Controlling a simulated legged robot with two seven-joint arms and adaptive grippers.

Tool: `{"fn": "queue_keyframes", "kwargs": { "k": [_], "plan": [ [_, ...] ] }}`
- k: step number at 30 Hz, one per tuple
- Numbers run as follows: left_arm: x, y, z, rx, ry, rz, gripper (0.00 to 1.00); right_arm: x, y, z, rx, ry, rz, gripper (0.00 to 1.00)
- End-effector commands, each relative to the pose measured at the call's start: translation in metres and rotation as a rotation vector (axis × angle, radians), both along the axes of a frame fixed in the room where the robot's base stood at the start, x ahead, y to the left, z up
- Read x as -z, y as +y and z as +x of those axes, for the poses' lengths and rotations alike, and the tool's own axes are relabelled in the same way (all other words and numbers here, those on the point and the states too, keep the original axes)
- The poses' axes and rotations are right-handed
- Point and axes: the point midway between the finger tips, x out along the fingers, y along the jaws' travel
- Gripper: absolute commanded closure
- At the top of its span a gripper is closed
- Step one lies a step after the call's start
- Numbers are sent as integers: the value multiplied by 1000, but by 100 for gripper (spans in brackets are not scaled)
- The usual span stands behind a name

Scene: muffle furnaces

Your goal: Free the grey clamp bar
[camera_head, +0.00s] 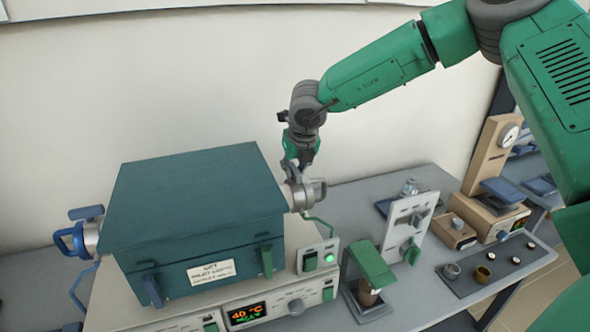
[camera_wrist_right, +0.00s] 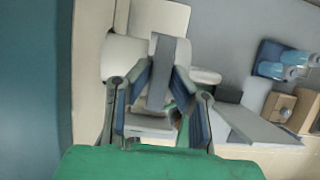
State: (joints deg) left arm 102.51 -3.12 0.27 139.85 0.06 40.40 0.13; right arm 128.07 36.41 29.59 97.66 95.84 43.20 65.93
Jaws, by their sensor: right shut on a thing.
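The teal furnace box (camera_head: 195,210) stands on the bench with a clamp fitting on each side. The grey clamp bar (camera_head: 316,190) is at the right side of the box, by a round grey boss. My right gripper (camera_head: 298,172) reaches down to it from above and is shut on it. In the right wrist view a grey bar (camera_wrist_right: 159,72) lies between the fingertips of my right gripper (camera_wrist_right: 160,85). Its exact seating in the fitting is hidden. A blue clamp bar (camera_head: 70,240) is on the box's left side. My left gripper is out of view.
A control panel with an orange display (camera_head: 246,312) is below the box. To the right stand a green-topped device (camera_head: 372,265), a white upright panel (camera_head: 408,225) and a grey tray with small cups (camera_head: 490,270). The wall behind is clear.

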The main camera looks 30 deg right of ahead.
Motion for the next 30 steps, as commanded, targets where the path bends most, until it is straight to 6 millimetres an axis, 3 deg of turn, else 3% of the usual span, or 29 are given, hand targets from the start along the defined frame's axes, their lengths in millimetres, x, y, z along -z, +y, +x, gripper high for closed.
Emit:
{"fn": "queue_keyframes", "kwargs": {
  "k": [5, 6, 7, 8, 20, 30],
  "plan": [
    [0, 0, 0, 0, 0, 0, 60, -5, -1, 4, 3, -15, 1, 100],
    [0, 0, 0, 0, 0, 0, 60, -5, -1, 4, 3, -15, 1, 77],
    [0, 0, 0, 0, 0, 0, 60, -5, -1, 4, 3, -15, 1, 66],
    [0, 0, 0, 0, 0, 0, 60, -5, -1, 4, 2, -14, 1, 64],
    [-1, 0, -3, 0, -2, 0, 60, -9, 0, -3, 1, -5, 0, 64],
    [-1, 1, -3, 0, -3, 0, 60, -71, 6, -25, 1, -9, 1, 64]
  ]
}}
